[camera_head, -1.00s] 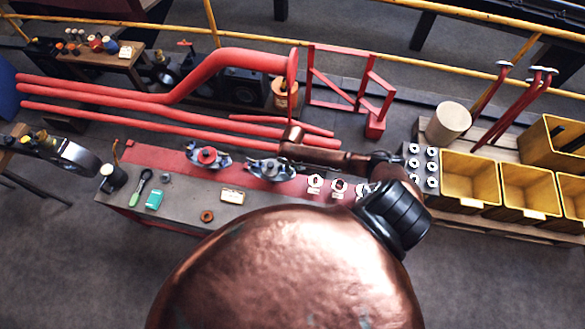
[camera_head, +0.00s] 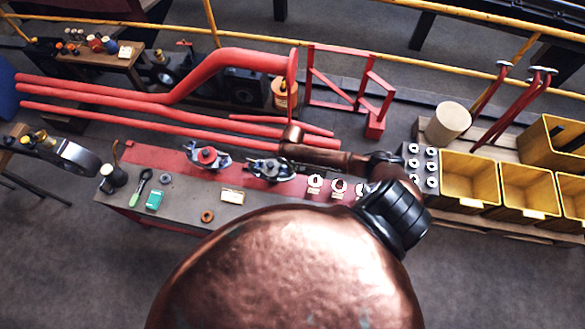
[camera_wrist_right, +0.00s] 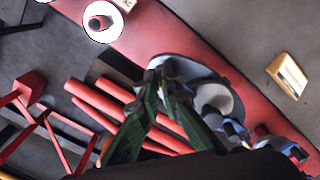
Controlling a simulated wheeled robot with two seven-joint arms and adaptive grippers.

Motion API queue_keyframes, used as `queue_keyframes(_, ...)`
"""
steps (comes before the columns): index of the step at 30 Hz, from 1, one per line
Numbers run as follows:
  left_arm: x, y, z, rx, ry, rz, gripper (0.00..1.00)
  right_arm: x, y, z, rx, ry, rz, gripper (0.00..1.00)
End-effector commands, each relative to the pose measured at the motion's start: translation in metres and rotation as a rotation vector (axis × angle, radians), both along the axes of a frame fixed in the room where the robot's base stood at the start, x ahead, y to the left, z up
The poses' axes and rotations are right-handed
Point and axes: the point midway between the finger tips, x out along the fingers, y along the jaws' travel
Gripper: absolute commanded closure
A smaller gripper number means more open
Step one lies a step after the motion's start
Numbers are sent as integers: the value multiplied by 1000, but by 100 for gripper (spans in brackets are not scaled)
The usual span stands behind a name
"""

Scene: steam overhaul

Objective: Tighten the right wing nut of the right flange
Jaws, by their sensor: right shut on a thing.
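The right flange (camera_head: 262,177) is a grey metal fitting on the red strip of the bench. My right gripper (camera_head: 286,163) comes in from the right along a copper arm and is at the flange's right end. In the right wrist view, the dark green fingers of my right gripper (camera_wrist_right: 165,68) close together at the upper-left end of the grey flange (camera_wrist_right: 222,84). They are shut on the right wing nut, which the fingertips mostly hide. The left flange (camera_head: 203,163) with a red centre stands to the left, apart from the gripper. My left gripper is out of view.
Red pipes (camera_head: 150,118) run behind the bench. White round parts (camera_head: 316,181) stand to the right of the flange. A small tagged block (camera_head: 232,196) and a copper ring (camera_head: 207,216) lie in front. Yellow bins (camera_head: 470,203) stand at the right.

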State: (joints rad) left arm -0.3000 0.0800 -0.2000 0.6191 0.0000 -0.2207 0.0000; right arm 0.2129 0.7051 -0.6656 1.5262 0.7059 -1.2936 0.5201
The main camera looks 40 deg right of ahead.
Motion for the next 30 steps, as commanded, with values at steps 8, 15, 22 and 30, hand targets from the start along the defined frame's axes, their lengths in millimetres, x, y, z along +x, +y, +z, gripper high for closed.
queue_keyframes(8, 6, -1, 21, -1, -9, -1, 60, 1, 3, 3, 3, -1, -111, 100)
queue_keyframes(15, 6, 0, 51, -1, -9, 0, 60, 1, 7, 5, 4, 0, -311, 100)
queue_keyframes(22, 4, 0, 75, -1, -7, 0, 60, 3, 10, 4, 3, 0, -526, 100)
queue_keyframes(30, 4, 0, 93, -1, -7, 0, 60, 5, 12, 2, 4, -1, -740, 100)
